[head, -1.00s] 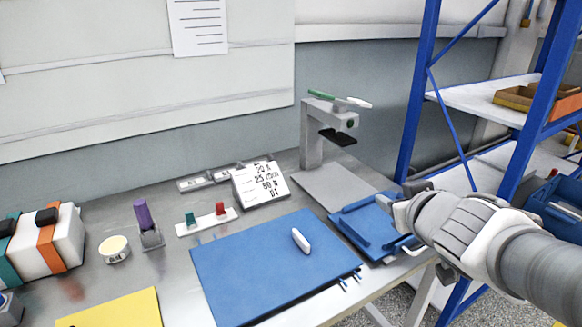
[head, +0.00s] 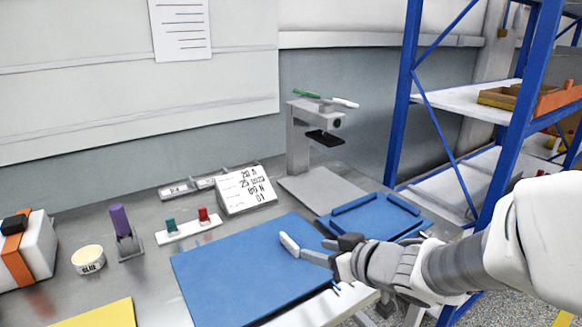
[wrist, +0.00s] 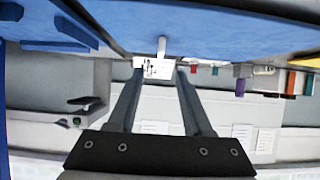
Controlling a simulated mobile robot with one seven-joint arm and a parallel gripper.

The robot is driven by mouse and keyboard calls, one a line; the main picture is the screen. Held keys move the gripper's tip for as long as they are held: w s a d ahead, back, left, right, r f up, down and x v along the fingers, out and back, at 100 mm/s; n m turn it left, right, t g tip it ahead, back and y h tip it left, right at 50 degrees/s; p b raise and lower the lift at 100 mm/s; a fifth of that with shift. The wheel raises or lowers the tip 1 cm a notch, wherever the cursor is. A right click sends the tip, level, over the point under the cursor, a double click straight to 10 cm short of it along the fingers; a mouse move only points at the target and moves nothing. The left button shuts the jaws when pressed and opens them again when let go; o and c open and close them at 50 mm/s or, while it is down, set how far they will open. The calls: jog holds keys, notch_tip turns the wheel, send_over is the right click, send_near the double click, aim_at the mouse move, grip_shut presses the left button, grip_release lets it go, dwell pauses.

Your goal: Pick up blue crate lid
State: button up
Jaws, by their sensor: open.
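The blue crate lid, which I take to be the blue panel with raised bars (head: 378,214), lies flat at the table's right end. In the wrist view, a blue panel with bars (wrist: 40,32) shows at upper left. My gripper (head: 328,250) is open and empty, left of and nearer than the lid, over the right part of a flat blue mat (head: 235,270). A white oblong piece (head: 289,244) lies on the mat near the fingertips. In the wrist view, it shows (wrist: 162,46) beyond the parted fingers (wrist: 156,78). My gripper partly hides the mat's right edge.
A grey stand (head: 298,140) rises behind the lid. A sign (head: 245,190), a red and green switch strip (head: 188,228), a purple-handled item (head: 121,222) and a glue tub (head: 88,260) stand to the left. A blue-framed shelf (head: 408,95) stands at right.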

aim_at(292, 242)
jog(key=shift+w+a+r+p, duration=0.1)
jog(key=shift+w+a+p, duration=0.1)
jog(key=shift+p, duration=0.35)
jog(key=p+x, duration=0.1)
jog(key=p, duration=0.2)
jog(key=shift+w+a, duration=0.15)
jog(key=shift+w, duration=0.1)
jog(key=b+x, duration=0.1)
jog(key=x, duration=0.1)
jog(key=f+x, duration=0.1)
jog(key=x, duration=0.1)
jog(key=shift+b, duration=0.4)
jog(key=shift+b+x, duration=1.2)
jog(key=shift+x, duration=1.9)
jog(key=shift+a+r, duration=0.2)
grip_shut()
